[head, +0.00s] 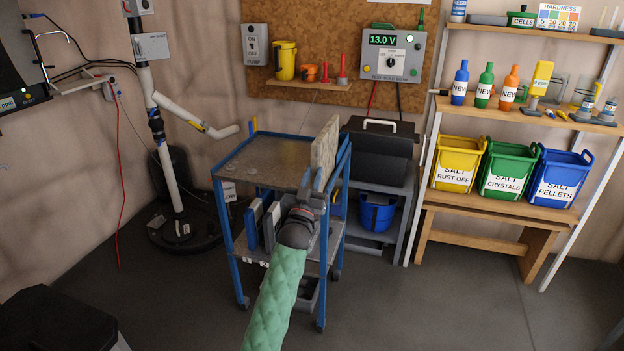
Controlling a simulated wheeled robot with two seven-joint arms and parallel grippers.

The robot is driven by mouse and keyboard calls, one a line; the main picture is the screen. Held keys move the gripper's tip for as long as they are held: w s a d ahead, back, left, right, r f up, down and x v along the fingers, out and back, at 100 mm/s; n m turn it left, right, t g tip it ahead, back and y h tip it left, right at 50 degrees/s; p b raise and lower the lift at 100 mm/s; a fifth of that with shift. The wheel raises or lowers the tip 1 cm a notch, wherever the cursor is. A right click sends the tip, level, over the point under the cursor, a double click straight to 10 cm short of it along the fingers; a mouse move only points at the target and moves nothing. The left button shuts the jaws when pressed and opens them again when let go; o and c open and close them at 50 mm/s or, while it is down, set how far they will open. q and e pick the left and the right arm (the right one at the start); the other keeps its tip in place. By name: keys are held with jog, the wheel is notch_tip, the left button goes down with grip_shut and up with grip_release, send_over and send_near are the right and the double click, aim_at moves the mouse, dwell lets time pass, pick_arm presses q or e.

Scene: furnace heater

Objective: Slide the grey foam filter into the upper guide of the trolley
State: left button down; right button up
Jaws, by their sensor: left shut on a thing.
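The trolley (262,141) has a blue frame, a grey top and lower shelves, and stands in the middle of the head view. My left gripper (316,187) is at the trolley's right side, shut on a pale grey, thick panel that looks like the foam filter (325,153). The filter stands upright, seen nearly edge-on, and rises above the trolley top at its right edge. I cannot tell whether it touches the trolley. The upper guide cannot be made out; my gripper and forearm cover part of the trolley's right side. My right gripper is out of view.
Blue-edged panels (254,222) stand upright inside the trolley, left of my gripper. A black toolbox (378,140) on a grey stand is close behind the filter. A wooden shelf with salt bins (510,170) is at right. The trolley top is bare.

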aim_at(322, 161)
pick_arm(q)
jog(key=shift+w, duration=0.1)
jog(key=shift+w+d+b, duration=0.2)
jog(key=shift+w+d, duration=0.05)
jog(key=shift+w, duration=0.45)
jog(key=shift+w+d+b, duration=0.15)
jog(key=shift+w+d, duration=0.1)
jog(key=shift+w, duration=0.4)
jog(key=shift+w+d+b, duration=0.2)
jog(key=shift+w+d, duration=0.05)
jog(key=shift+w, duration=0.45)
jog(key=shift+r, duration=0.1)
jog(key=shift+w, duration=0.1)
jog(key=shift+w+d+b, duration=0.2)
jog(key=shift+w+b, duration=0.05)
jog(key=shift+w, duration=0.45)
jog(key=shift+w+d+b, duration=0.25)
jog(key=shift+w+b, duration=0.05)
jog(key=shift+w, duration=0.35)
jog(key=shift+w+d+b, duration=0.2)
jog(key=shift+w+b, duration=0.05)
jog(key=shift+w, duration=0.45)
jog(key=shift+w, duration=0.1)
